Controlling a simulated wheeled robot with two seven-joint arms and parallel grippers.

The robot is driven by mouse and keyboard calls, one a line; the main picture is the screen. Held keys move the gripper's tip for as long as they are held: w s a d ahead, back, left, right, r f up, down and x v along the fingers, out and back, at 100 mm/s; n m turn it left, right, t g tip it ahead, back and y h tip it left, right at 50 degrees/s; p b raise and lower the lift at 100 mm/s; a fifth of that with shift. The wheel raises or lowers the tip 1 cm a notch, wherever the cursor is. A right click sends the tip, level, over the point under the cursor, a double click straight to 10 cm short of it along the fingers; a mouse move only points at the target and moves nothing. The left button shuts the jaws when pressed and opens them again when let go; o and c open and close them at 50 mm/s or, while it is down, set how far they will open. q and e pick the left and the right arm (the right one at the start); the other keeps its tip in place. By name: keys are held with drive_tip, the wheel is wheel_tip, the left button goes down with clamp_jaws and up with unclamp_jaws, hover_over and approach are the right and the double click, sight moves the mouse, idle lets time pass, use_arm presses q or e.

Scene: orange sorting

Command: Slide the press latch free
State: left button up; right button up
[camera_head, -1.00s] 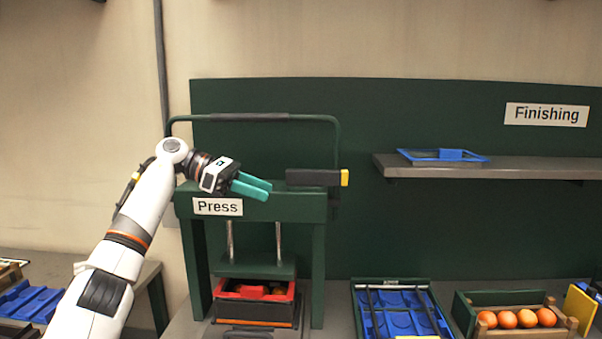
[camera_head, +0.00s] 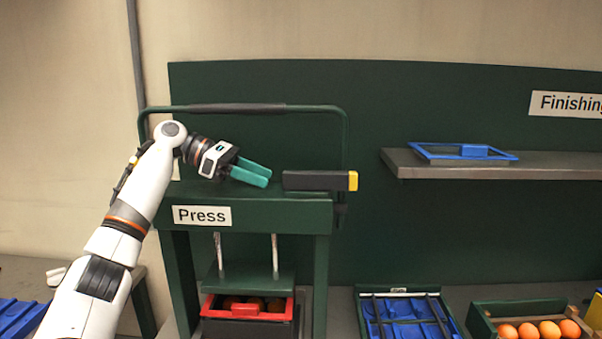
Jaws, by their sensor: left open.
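The green press (camera_head: 255,214) stands left of centre, with a "Press" sign on its front beam. The press latch (camera_head: 314,181) is a dark bar with a yellow end (camera_head: 353,181), lying on top of the beam toward its right side. My left gripper (camera_head: 265,178), with teal fingers, is just left of the bar's dark end and above the beam. Its fingers are open and hold nothing; a small gap shows between them and the bar. The press handle (camera_head: 238,107) arches above. My right gripper is not in view.
A shelf (camera_head: 520,171) at right holds a blue frame (camera_head: 464,152). Blue trays (camera_head: 406,318) and a box of oranges (camera_head: 488,312) stand at lower right.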

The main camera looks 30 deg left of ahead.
sight(301, 189)
use_arm(q)
drive_tip(key=w+d+p, duration=0.1)
drive_tip(key=d, duration=0.1)
drive_tip(key=w+d+p, duration=0.1)
drive_tip(key=w+d, duration=0.1)
drive_tip(key=w+d+p, duration=0.1)
drive_tip(key=d, duration=0.2)
drive_tip(key=shift+w, duration=0.35)
drive_tip(key=shift+w+d+f+p, duration=0.15)
drive_tip(key=shift+w+d+p, duration=0.05)
drive_tip(key=shift+d+p, duration=0.3)
drive_tip(key=shift+f, duration=0.15)
clamp_jaws()
